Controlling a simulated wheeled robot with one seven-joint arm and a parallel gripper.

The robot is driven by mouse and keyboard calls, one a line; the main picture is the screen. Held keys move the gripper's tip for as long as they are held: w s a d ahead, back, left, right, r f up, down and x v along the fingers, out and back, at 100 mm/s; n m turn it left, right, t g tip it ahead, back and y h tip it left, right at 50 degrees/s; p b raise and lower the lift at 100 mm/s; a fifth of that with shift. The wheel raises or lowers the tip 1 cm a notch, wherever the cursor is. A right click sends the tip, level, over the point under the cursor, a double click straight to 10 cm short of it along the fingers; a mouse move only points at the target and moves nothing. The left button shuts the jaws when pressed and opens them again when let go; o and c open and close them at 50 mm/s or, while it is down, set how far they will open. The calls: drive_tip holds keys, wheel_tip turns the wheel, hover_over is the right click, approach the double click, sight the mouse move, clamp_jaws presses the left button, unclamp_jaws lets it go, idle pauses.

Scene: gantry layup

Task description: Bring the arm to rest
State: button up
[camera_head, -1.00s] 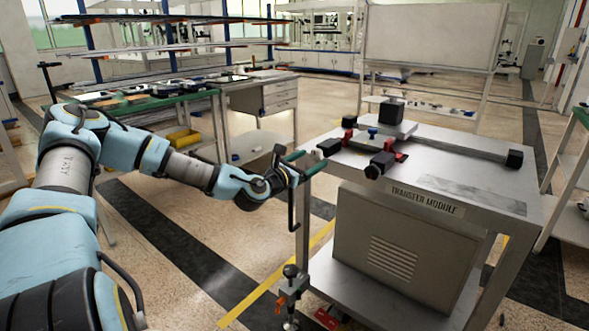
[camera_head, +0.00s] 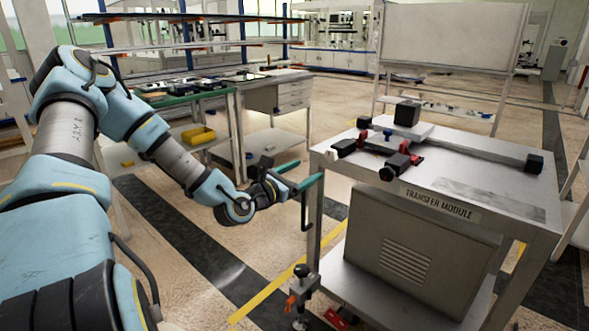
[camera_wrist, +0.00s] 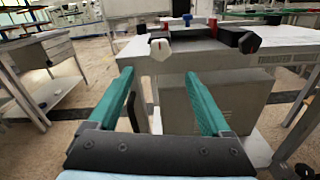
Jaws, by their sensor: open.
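My gripper (camera_head: 302,174) is at the end of my blue and grey arm, in front of the left edge of the transfer module table (camera_head: 480,170). Its two green fingers (camera_wrist: 118,97) stand wide apart in the wrist view, with nothing between them. The arm is bent, with its elbow high at the left of the head view and the forearm sloping down to the right. In the wrist view the table's front edge and grey cabinet (camera_wrist: 215,105) lie beyond the fingers. I cannot tell the exact gap to the table.
On the table stand a black block (camera_head: 407,113) on a white plate and red and black clamps. A workbench (camera_head: 215,92) with a yellow bin (camera_head: 198,135) below stands behind my arm. A whiteboard (camera_head: 445,45) is at the back. Floor (camera_head: 200,230) below the arm is open.

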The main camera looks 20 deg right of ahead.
drive_tip(key=s+a+m+g+y+p, duration=0.2)
drive_tip(key=a+m+g+y+p, duration=0.2)
drive_tip(key=a+m+y+p, duration=0.95)
drive_tip(key=s+a+r+m+g+y+b, duration=0.1)
drive_tip(key=s+a+r+m, duration=0.3)
drive_tip(key=a, duration=0.5)
drive_tip(key=s+a+r+m+g+y+b, duration=0.1)
drive_tip(key=s+a+r+m, duration=0.4)
drive_tip(key=a, duration=0.5)
wheel_tip(320, 180, up, 4)
drive_tip(key=shift+s+a+f+g, duration=0.2)
drive_tip(key=shift+s+g, duration=0.4)
drive_tip(key=shift+s, duration=0.6)
drive_tip(key=shift+m, duration=0.25)
